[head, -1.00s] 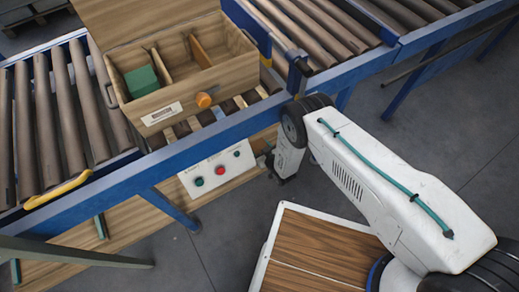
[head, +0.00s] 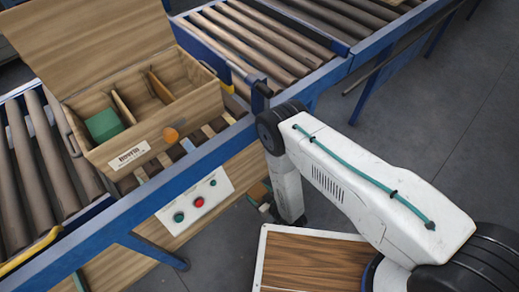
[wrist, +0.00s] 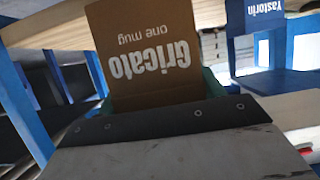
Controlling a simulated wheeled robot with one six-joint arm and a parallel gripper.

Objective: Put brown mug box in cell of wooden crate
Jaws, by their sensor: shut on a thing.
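The brown mug box (wrist: 135,30), with upside-down "Gricato one mug" lettering, stands up beyond the dark edge of my gripper (wrist: 165,115) in the wrist view. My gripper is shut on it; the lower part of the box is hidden. In the head view my gripper (head: 265,207) hangs low beside the conveyor's front side, below the crate's level and to its right. The wooden crate (head: 185,117) sits on the rollers with its lid open. Dividers split it into cells. A green box (head: 104,124) fills part of the left cell; the cells to its right look empty.
The blue conveyor rail (head: 110,218) runs between my gripper and the crate. A button panel (head: 195,202) is below the rail. Open grey floor (head: 430,130) lies to the right.

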